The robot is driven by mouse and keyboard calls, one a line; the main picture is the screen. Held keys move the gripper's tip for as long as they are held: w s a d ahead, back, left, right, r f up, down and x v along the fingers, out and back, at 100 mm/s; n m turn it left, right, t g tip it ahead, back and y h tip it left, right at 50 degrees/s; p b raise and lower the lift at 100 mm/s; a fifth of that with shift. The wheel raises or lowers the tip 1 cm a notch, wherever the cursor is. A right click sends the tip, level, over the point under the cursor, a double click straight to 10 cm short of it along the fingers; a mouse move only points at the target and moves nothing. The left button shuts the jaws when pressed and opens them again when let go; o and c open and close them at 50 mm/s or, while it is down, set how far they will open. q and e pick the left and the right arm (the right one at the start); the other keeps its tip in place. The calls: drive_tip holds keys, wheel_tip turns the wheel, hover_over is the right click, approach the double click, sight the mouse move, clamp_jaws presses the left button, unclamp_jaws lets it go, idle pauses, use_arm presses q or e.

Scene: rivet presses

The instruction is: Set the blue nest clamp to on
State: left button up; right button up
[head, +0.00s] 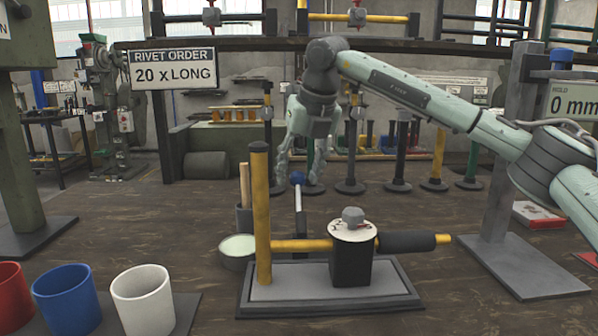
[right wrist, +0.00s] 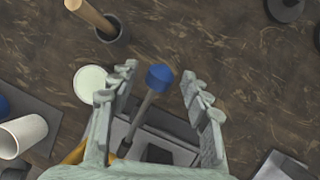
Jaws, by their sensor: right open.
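The blue nest clamp is a grey lever with a blue knob (head: 297,178), standing roughly upright behind the yellow bar of the press fixture. The knob also shows in the right wrist view (right wrist: 160,77), with its shaft running down toward the grey base plate (head: 400,295). My right gripper (head: 300,183) points down over the lever. Its fingers are apart on either side of the knob, with a gap on both sides in the right wrist view. The lower end of the lever is partly hidden by the yellow bar. My left gripper is not in view.
A yellow post (head: 261,215) and a black block (head: 351,262) with a white dial stand on the base plate. Red, blue (head: 66,300) and white cups (head: 143,300) are at front left. A pale green round dish (head: 237,250) lies left of the post. A grey stand (head: 515,262) is right.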

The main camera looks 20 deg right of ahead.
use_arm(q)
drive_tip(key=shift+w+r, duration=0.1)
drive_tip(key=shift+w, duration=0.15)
use_arm(e)
drive_tip(key=c, duration=1.1)
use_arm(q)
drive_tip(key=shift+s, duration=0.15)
use_arm(e)
clamp_jaws()
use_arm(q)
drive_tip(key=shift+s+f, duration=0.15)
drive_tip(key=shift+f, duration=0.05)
